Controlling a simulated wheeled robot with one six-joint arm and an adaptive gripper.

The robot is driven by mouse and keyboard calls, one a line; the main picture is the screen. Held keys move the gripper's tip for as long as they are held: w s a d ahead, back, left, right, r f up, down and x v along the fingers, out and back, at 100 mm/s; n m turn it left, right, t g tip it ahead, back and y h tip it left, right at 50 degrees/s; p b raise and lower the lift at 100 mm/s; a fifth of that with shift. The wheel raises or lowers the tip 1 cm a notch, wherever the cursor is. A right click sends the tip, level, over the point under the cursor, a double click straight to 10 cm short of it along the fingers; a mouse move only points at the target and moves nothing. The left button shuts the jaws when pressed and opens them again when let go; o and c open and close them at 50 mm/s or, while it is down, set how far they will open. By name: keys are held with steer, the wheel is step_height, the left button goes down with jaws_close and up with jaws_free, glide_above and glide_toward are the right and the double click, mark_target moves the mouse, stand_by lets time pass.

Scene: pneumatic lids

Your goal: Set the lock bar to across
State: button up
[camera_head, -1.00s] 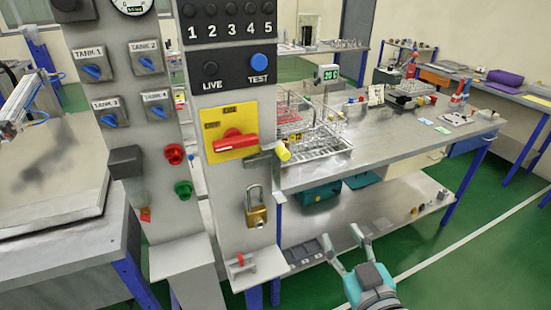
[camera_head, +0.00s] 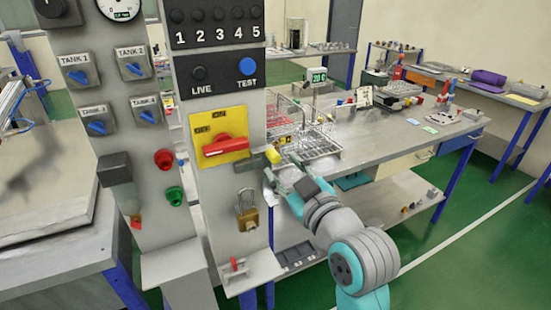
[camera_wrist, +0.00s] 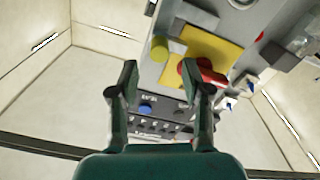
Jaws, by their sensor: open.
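The lock bar (camera_head: 258,161) is a short grey bar on the right side of the switch panel, sticking out to the right with a yellow knob (camera_head: 273,154) at its end. It sits just below the red handle (camera_head: 225,146) on its yellow plate (camera_head: 203,134). My gripper (camera_head: 281,174) is open beside and just below the knob, with nothing held. In the wrist view the yellow knob (camera_wrist: 159,48) shows ahead, between the lines of my two fingers (camera_wrist: 160,78), apart from them. The red handle (camera_wrist: 197,75) shows partly behind the right finger.
A brass padlock (camera_head: 248,219) hangs on the panel below the bar. Red (camera_head: 163,158) and green (camera_head: 173,195) buttons are on the left panel. A metal table (camera_head: 380,150) with wire baskets (camera_head: 313,143) stands close behind my gripper.

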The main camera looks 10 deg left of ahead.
mark_target(276, 158)
steer(key=shift+x, duration=2.25)
jaws_close()
